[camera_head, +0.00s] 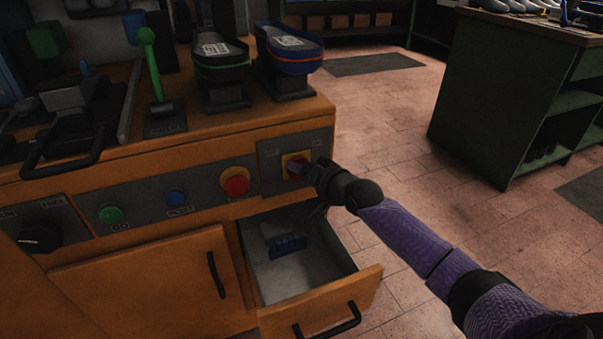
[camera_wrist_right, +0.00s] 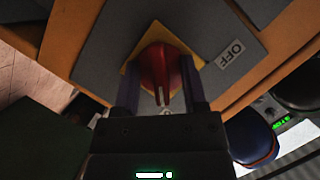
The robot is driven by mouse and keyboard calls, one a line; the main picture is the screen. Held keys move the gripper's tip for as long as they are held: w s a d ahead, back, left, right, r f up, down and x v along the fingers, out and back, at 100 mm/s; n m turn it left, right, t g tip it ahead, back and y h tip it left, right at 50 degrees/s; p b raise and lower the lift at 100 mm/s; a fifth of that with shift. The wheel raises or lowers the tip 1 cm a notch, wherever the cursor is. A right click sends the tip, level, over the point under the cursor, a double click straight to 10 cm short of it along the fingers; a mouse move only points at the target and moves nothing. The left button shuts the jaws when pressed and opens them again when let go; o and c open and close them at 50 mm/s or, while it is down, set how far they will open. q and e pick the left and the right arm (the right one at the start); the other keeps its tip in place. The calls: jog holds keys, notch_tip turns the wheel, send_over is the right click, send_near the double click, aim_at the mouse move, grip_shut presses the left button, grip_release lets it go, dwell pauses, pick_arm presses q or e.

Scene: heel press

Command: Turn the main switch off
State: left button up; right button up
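The main switch is a red rotary knob on a yellow plate (camera_head: 288,159), set in a grey panel at the right end of the machine's front. My right gripper (camera_head: 304,171) is at this switch and hides part of it. In the right wrist view the red knob (camera_wrist_right: 158,66) lies between the two fingers, with its grip bar pointing towards the gripper. The fingers stand apart on either side, and I see no clear grip on the bar. The OFF label (camera_wrist_right: 229,55) is to the right of the knob. My left gripper is not in view.
A red push button (camera_head: 236,182) on yellow, a blue button (camera_head: 176,197) and a green button (camera_head: 111,215) line the panel to the left. An open drawer (camera_head: 343,291) juts out below the switch. Shoes on stands are on top. Floor is free at right.

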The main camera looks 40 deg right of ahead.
grip_shut()
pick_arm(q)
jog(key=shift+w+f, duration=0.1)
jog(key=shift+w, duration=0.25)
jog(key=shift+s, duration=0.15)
